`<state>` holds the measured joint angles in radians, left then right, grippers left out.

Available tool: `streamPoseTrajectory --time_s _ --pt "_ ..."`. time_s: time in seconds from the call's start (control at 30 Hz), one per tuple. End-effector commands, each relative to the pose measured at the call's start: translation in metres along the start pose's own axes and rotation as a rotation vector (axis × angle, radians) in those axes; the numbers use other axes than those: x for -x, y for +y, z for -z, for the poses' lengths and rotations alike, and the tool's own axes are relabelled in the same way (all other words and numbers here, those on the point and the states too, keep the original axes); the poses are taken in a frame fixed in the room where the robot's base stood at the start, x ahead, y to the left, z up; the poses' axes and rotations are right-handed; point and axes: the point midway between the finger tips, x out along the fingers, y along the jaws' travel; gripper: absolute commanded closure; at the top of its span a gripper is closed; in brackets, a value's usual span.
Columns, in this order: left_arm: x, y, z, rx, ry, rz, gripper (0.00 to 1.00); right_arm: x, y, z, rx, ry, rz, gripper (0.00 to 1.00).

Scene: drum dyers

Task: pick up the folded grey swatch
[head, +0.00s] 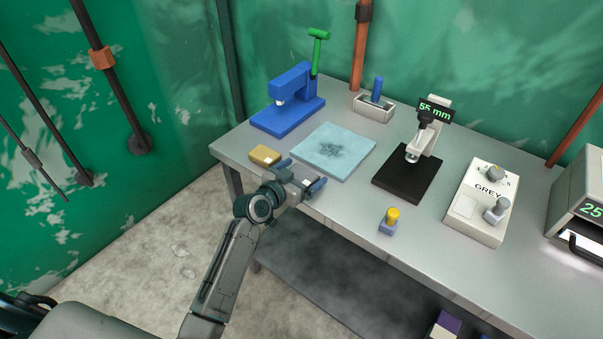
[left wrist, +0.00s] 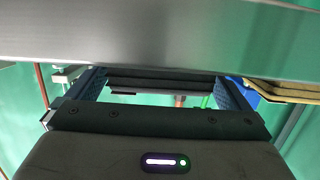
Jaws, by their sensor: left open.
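My left gripper (head: 300,175) is open at the front edge of the metal table, its two fingers pointing in over the tabletop. In the left wrist view, which looks upside down, a dark grey layered slab (left wrist: 165,84) lies against the tabletop between the open fingers. It looks like the folded grey swatch. The fingers stand at its two sides; I cannot tell if they touch it. In the head view my gripper hides most of that spot, and I cannot make the swatch out clearly. My right gripper is not in view.
A folded tan swatch (head: 264,155) lies just left of my gripper. Behind are a light blue mat (head: 350,138) and a blue press (head: 290,105).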

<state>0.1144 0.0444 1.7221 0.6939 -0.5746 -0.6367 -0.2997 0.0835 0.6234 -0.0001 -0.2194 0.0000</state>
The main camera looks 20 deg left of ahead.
Motion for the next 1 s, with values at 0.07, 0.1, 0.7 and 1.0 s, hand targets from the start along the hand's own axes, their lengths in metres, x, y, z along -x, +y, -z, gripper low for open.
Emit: streamPoseTrajectory --time_s 0.07,0.1,0.7,1.0 --pt "-0.01 0.0 0.001 0.002 -0.001 -0.001 0.0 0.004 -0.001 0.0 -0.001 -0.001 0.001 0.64" --pt "-0.014 0.0 0.0 0.002 -0.001 0.0 0.0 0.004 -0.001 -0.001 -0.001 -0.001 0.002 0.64" --pt "-0.018 0.0 -0.001 0.0 -0.001 0.0 0.44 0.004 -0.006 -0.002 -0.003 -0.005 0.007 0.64" --pt "-0.018 0.0 0.002 -0.001 0.0 0.0 0.44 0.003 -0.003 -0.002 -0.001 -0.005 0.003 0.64"
